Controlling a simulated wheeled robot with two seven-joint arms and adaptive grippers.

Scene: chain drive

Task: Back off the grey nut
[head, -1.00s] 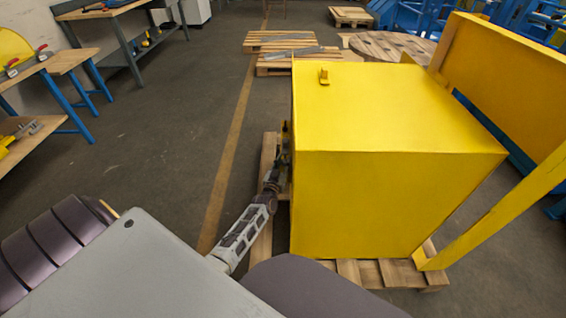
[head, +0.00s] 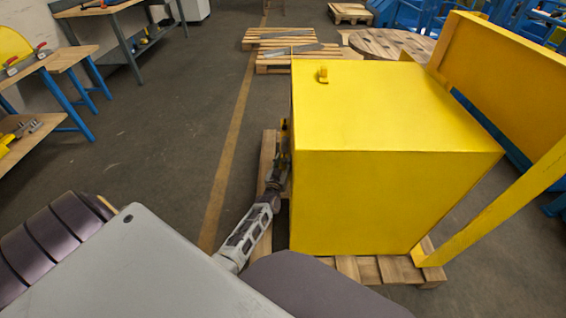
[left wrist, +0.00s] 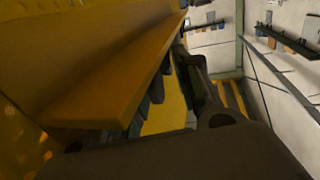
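The grey nut cannot be made out in either view. In the head view a large yellow cabinet (head: 400,110) stands on a wooden pallet (head: 365,270). My left arm reaches forward along the cabinet's left side, and my left gripper (head: 284,152) is at that side, partly hidden by its edge. In the left wrist view a yellow ledge (left wrist: 110,85) crosses close in front of the left gripper (left wrist: 172,75) and covers part of its dark fingers. Whether they are open or hold something does not show. My right gripper is out of view.
A yellow guard panel and post (head: 500,215) stand at the cabinet's right. Workbenches (head: 120,30) line the left, and low pallets (head: 290,55) lie behind. The floor (head: 170,140) left of the cabinet is clear.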

